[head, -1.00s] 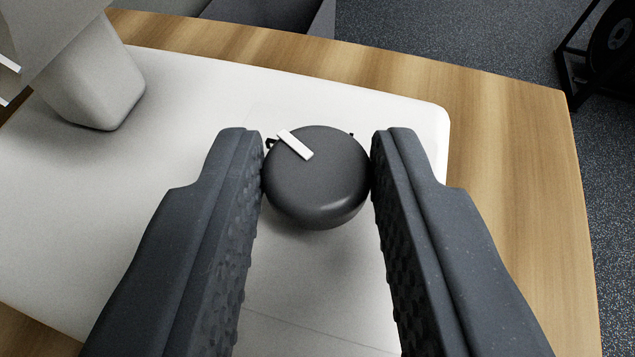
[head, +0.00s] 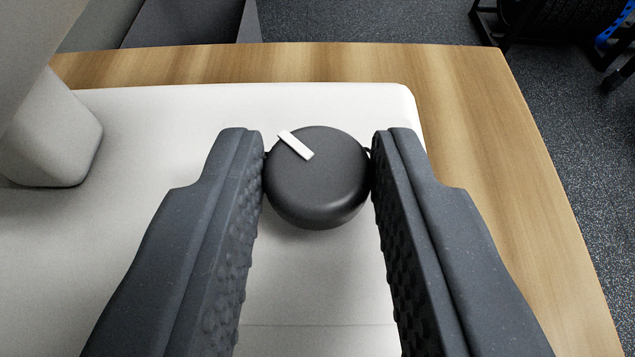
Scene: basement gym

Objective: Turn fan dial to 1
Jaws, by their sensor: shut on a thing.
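The fan dial (head: 318,185) is a round dark grey knob with a white pointer mark (head: 296,146) near its upper left rim. It sits on the white fan base (head: 330,105). My gripper (head: 318,165) is shut on the dial, with one dark textured finger against its left side and one against its right. The pointer mark slants to the upper left in the picture. No numbers around the dial are legible; small dark marks show partly beside the fingertips.
The fan's white column (head: 50,135) rises from the base at the left. The base rests on a wooden table (head: 500,180), whose right edge drops to a dark speckled floor (head: 385,20). Dark gym equipment (head: 550,20) stands at the upper right. A grey box-like object (head: 185,22) is behind the table.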

